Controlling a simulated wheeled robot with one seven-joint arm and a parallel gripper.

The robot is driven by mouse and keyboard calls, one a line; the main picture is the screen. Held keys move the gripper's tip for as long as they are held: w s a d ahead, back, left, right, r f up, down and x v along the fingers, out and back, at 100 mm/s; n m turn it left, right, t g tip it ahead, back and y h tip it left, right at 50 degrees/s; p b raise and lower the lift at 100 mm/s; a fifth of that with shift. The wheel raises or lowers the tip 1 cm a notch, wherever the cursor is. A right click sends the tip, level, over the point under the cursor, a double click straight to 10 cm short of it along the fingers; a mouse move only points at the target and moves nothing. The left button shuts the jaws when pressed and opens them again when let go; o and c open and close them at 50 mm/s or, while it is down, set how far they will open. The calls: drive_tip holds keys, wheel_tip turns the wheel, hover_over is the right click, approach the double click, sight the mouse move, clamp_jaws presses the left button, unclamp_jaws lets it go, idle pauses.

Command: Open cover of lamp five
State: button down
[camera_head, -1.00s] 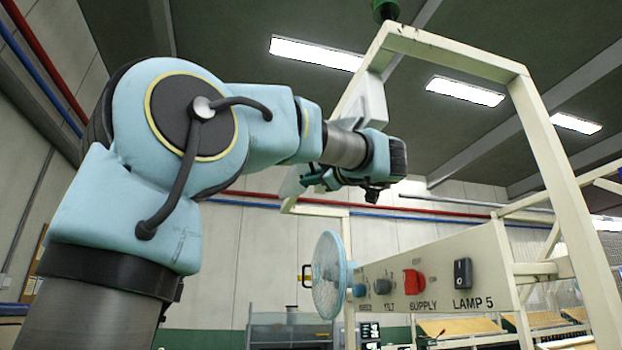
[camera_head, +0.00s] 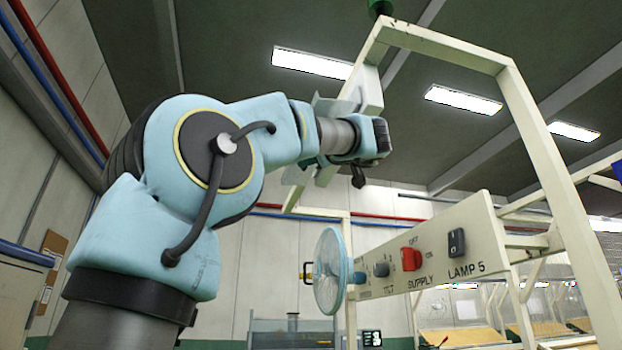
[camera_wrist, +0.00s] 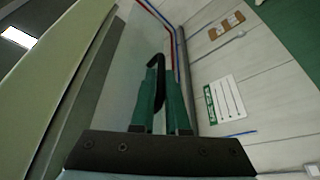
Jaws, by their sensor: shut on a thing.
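My gripper (camera_wrist: 162,90) shows in the wrist view with its green fingers shut on a black hooked handle (camera_wrist: 156,64). A pale, broad surface lies close on the left of the wrist view; I cannot tell whether it is the lamp housing or the cover. In the head view my wrist is up by the pale frame, and the fingers are hidden behind it. A grey plate (camera_head: 330,106) stands out beside my wrist, next to a white plate (camera_head: 371,88) on the frame; the grey one may be the cover. The LAMP 5 switch (camera_head: 456,242) is on the panel below.
The pale metal frame (camera_head: 548,150) rises around my wrist on the right. Below it the control panel (camera_head: 440,262) carries a red supply switch (camera_head: 411,259) and knobs. A round fan-like disc (camera_head: 329,270) stands at the panel's left end. A wall with pipes is behind.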

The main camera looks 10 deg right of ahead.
drive_tip(key=shift+a+r+m+t+h+b, duration=0.2)
drive_tip(key=shift+r+m+t+b, duration=0.1)
drive_tip(key=shift+m, duration=0.4)
drive_tip(key=shift+a+r+m+t+h+b, duration=0.2)
drive_tip(key=shift+r+m+b, duration=0.1)
drive_tip(key=shift+m, duration=0.4)
drive_tip(key=c, duration=1.2)
unclamp_jaws()
drive_tip(key=shift+s+d+f+b, duration=0.2)
drive_tip(key=shift+s+f+b, duration=0.1)
drive_tip(key=shift+s, duration=0.1)
drive_tip(key=b+v, duration=0.4)
drive_tip(key=v, duration=0.6)
drive_tip(key=shift+a+r, duration=0.15)
